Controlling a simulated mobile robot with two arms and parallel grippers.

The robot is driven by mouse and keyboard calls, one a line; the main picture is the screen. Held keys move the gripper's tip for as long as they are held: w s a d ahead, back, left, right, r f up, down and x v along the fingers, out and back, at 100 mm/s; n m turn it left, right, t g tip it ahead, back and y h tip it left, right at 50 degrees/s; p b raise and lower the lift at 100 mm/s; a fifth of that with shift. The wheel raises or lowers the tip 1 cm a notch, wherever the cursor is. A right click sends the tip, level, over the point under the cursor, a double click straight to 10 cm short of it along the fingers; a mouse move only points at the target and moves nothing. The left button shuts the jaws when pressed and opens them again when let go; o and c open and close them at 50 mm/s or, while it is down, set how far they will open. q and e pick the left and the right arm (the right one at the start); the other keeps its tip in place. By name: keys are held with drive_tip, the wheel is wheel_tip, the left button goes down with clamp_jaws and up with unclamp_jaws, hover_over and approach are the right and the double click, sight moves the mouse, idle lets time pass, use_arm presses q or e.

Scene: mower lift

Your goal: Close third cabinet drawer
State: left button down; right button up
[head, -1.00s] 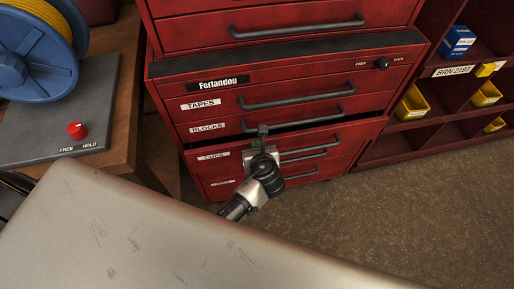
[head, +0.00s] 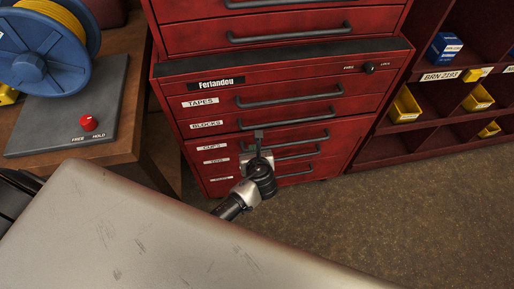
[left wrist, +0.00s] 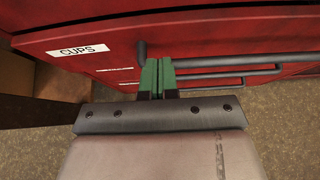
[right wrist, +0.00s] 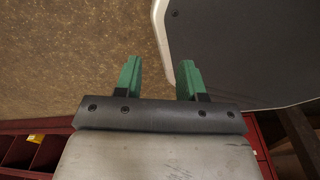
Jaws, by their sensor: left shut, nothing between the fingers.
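The red cabinet (head: 182,128) stands ahead of me in the head view. Its third lower drawer, labelled CUPS (head: 212,147), sits flush or nearly flush under the BLOCKS drawer; a very small gap is hard to rule out. My left gripper (head: 258,134) is shut and empty at the CUPS drawer's front, near the left part of its handle. In the left wrist view its green fingertips (left wrist: 158,64) are together beside the dark handle (left wrist: 240,60); contact is unclear. My right gripper (right wrist: 157,75) is open and empty over the floor, away from the cabinet.
A wooden bench (head: 150,130) with a blue cable reel (head: 42,62) stands left of the cabinet. A red shelf with yellow bins (head: 405,105) stands at the right. Open brown floor (head: 400,210) lies at the lower right.

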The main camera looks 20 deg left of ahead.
use_arm(q)
drive_tip(key=p+v, duration=0.1)
drive_tip(key=v, duration=0.8)
use_arm(e)
drive_tip(key=w+a+f+b, duration=0.1)
drive_tip(key=w+f+b, duration=0.4)
drive_tip(key=b, duration=0.4)
use_arm(q)
drive_tip(key=t+y+b, duration=0.1)
drive_tip(key=t, duration=0.1)
approach(238, 138)
drive_tip(key=x, duration=0.6)
drive_tip(key=shift+w+a+f, duration=0.1)
drive_tip(key=shift+f, duration=0.15)
drive_tip(key=shift+w+a, duration=0.25)
drive_tip(key=shift+w, duration=0.15)
use_arm(e)
drive_tip(key=w+a+r, duration=0.1)
drive_tip(key=w+r, duration=0.2)
drive_tip(key=w, duration=0.3)
drive_tip(key=shift+w+a+r+t, duration=0.15)
drive_tip(key=shift+a+r+t, duration=0.1)
drive_tip(key=shift+t, duration=0.15)
